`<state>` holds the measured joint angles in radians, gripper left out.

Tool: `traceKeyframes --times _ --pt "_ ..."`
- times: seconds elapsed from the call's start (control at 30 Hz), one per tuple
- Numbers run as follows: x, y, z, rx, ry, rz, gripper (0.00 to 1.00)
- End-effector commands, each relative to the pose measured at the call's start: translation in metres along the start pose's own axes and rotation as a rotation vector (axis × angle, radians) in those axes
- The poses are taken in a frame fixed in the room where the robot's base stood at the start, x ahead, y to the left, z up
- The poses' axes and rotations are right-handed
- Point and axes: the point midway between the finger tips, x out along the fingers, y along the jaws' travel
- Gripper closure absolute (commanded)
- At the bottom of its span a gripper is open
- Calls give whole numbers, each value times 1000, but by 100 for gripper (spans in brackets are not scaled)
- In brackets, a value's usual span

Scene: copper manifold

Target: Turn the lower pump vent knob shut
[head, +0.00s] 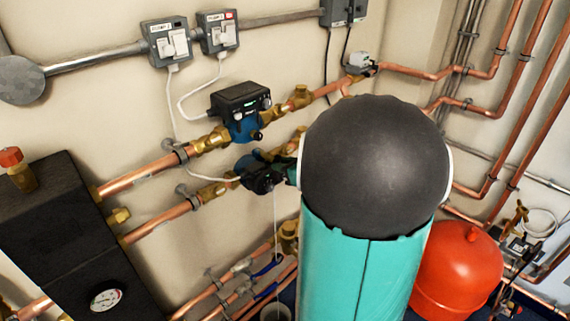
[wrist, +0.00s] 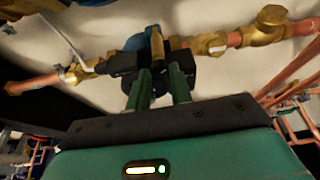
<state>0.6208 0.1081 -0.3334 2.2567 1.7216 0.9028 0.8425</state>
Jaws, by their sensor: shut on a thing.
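The lower pump (head: 262,178) is a black unit on the lower copper pipe, below the upper pump (head: 241,108) with its blue body. In the wrist view the lower pump (wrist: 122,62) is straight ahead of my gripper (wrist: 159,80). Its two green fingers reach the front of the pump and are shut on the vent knob, with a gap between them. In the head view only a bit of green finger shows beside the lower pump; my arm hides the rest.
Copper pipes with brass valves (wrist: 270,22) run along the wall on both sides of the pump. A thin pale cable (head: 186,110) hangs from the switch boxes (head: 168,42). A red vessel (head: 460,270) stands at the right, a black box with a gauge (head: 106,300) at the left.

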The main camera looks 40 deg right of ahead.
Motion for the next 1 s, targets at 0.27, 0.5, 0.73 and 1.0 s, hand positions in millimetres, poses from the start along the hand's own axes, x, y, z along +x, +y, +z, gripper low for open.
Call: traceKeyframes --times 0.27,0.5,0.73,1.0 --pt "0 4 0 -236 0 -98 100" --pt "0 5 -1 -407 0 -169 100" --pt "1 6 -2 -514 -1 -213 100" --pt "1 7 -1 -562 -2 -232 100"
